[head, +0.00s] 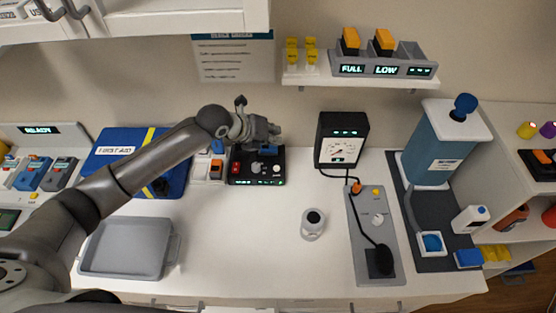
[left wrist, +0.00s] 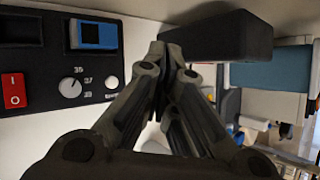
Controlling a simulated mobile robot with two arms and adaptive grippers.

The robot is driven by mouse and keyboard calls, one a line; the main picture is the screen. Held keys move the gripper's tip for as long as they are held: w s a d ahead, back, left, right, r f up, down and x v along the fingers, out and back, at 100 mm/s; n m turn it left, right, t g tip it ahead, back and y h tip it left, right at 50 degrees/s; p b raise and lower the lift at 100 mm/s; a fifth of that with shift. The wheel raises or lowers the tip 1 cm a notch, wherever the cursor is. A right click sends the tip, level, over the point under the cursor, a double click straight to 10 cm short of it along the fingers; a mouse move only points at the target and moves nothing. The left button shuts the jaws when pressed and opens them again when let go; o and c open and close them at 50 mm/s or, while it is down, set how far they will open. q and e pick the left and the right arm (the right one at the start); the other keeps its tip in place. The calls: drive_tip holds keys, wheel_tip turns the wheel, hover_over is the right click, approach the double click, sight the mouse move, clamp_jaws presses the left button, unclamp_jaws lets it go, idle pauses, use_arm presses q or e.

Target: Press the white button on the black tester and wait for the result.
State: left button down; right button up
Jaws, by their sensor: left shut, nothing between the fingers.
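The black tester (head: 240,180) stands on the counter against the wall, with a red switch, a dial, a blue piece in a slot and a lit display strip. Its panel fills the left of the left wrist view (left wrist: 45,60). The small white button (left wrist: 112,83) sits right of the dial (left wrist: 70,87); it also shows in the head view (head: 277,169). My left gripper (head: 275,132) is shut and empty, above the tester's back edge. Its fingertips (left wrist: 168,52) appear right of the button, apart from it. My right gripper is not in view.
A black gauge box (head: 341,125) stands right of the tester, close to my left fingers. A white round device (head: 313,224), a grey panel (head: 359,249) and a grey tray (head: 125,247) lie on the counter. A shelf (head: 360,78) hangs above. The middle front counter is clear.

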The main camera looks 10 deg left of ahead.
sight(274, 167)
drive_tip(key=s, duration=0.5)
use_arm(q)
wheel_tip(274, 167, down, 9)
drive_tip(key=b, duration=0.6)
drive_tip(key=shift+r+b, duration=0.2)
drive_tip(key=shift+b, duration=0.15)
drive_tip(key=shift+f, duration=0.1)
drive_tip(key=shift+s, duration=0.1)
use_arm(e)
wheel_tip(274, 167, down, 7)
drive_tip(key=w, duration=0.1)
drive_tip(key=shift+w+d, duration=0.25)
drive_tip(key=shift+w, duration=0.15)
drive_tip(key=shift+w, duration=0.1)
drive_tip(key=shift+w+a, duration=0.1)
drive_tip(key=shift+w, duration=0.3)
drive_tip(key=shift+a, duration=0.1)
